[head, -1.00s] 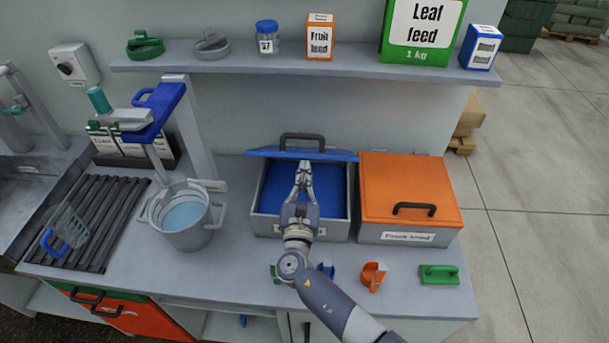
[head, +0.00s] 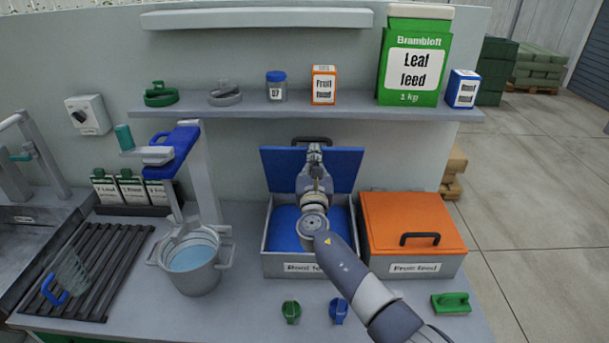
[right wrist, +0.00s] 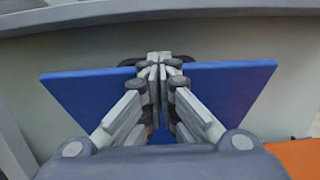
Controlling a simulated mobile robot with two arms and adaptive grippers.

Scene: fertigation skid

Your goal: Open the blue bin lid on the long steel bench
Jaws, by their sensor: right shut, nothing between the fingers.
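The blue bin lid (head: 344,168) stands raised, roughly upright, at the back of the grey bin (head: 282,256) on the long steel bench (head: 250,300). Its dark handle (head: 300,140) shows at the lid's top edge. The bin is uncovered and its blue inside shows. My right gripper (head: 314,150) is shut and empty, in front of the lid near its top edge. In the right wrist view the shut fingertips (right wrist: 160,66) overlap the middle of the lid (right wrist: 85,97); whether they touch it I cannot tell. My left gripper is not in view.
An orange-lidded bin (head: 408,226) stands closed to the right. A pot (head: 193,278) of water stands to the left. The shelf (head: 250,111) with feed packs runs above the lid. Small green and blue items lie at the bench front.

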